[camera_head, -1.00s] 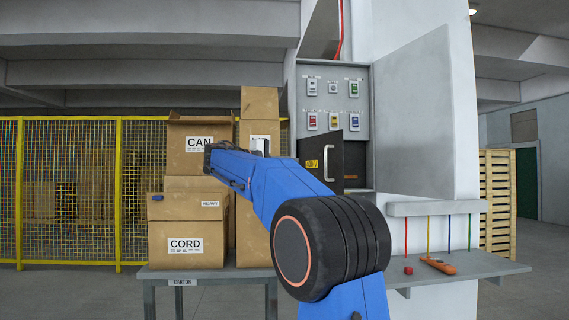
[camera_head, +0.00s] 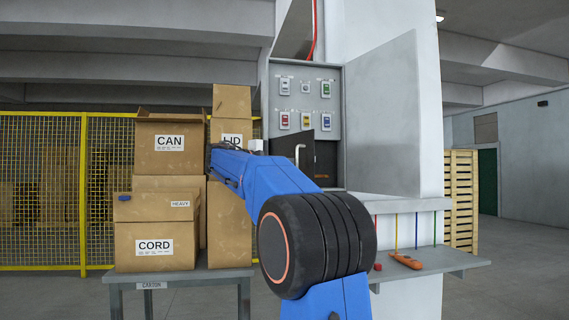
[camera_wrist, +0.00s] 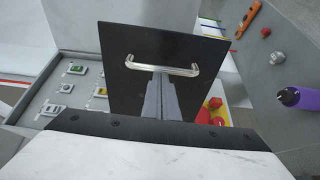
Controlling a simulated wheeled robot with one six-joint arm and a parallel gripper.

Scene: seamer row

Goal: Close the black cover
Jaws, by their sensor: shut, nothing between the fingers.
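The black cover (camera_head: 287,146) stands open, swung out at an angle from the lower part of the grey switch panel (camera_head: 335,125). Its pale bar handle (camera_head: 298,155) faces out; my blue arm hides the cover's lower part. In the wrist view the cover (camera_wrist: 120,85) fills the middle, with the silver handle (camera_wrist: 162,67) across it. My gripper (camera_wrist: 160,80) is shut and empty, its fingers in front of the cover just below the handle. I cannot tell whether they touch it. In the head view the fingers are hidden behind my arm.
Switches (camera_head: 306,120) fill the panel, whose large grey door (camera_head: 383,115) stands open to the right. Stacked cartons (camera_head: 155,245) stand on a table at left. A shelf (camera_head: 440,262) at right holds an orange tool (camera_head: 405,261). A purple-black object (camera_wrist: 300,98) shows in the wrist view.

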